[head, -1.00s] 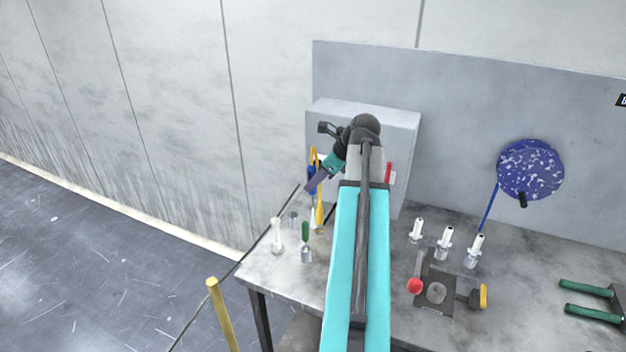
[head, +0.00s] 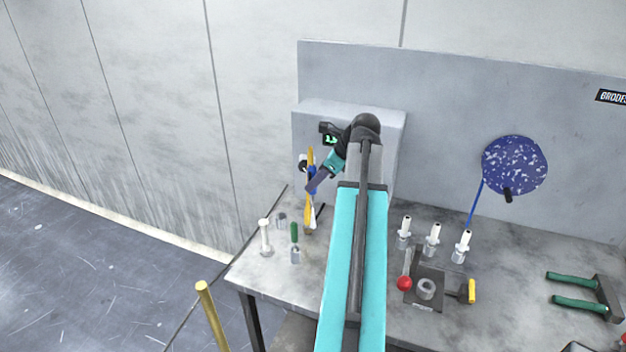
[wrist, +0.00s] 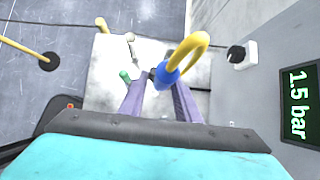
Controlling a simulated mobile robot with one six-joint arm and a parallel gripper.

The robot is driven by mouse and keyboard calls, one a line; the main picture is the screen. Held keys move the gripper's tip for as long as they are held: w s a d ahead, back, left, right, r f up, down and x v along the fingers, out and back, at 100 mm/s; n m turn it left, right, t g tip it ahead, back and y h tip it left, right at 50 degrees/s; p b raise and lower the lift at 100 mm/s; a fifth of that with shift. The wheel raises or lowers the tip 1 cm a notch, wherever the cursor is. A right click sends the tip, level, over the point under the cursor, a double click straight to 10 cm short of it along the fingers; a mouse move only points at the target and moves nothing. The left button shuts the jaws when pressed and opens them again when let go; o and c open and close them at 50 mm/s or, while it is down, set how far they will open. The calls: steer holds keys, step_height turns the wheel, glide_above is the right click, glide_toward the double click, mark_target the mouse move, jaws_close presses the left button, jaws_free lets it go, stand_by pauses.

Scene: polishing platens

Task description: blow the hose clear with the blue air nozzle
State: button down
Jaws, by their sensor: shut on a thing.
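The blue air nozzle (wrist: 166,77) is between the two grey fingers of my gripper (wrist: 160,95) in the wrist view, with a yellow coiled hose (wrist: 188,48) looping from it. In the head view my gripper (head: 312,184) is shut on the nozzle (head: 312,174) in front of the grey box, above the bench's left end. A pale tip points down below the fingers. The yellow hose (head: 309,215) hangs beside it. A blue hose (head: 475,205) runs from the blue speckled disc (head: 514,165) to the bench. Which hose is to be cleared cannot be told.
The grey box (head: 345,112) has a black knob (wrist: 237,54) and a display (wrist: 298,104) reading 1.5 bar. The bench (head: 385,315) holds white-topped fittings (head: 432,238), a clamp fixture (head: 425,290), green-handled pliers (head: 580,290) and a green-topped piece (head: 295,240). A yellow post (head: 211,310) stands at the front left.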

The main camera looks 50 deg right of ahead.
steer(key=shift+s+d, duration=3.45)
steer(key=shift+d, duration=0.5)
step_height(320, 180, down, 17)
steer(key=b, duration=0.7)
stand_by(1.5)
steer(key=shift+a+f, duration=0.1)
stand_by(0.4)
steer(key=c, duration=1.2)
jaws_free()
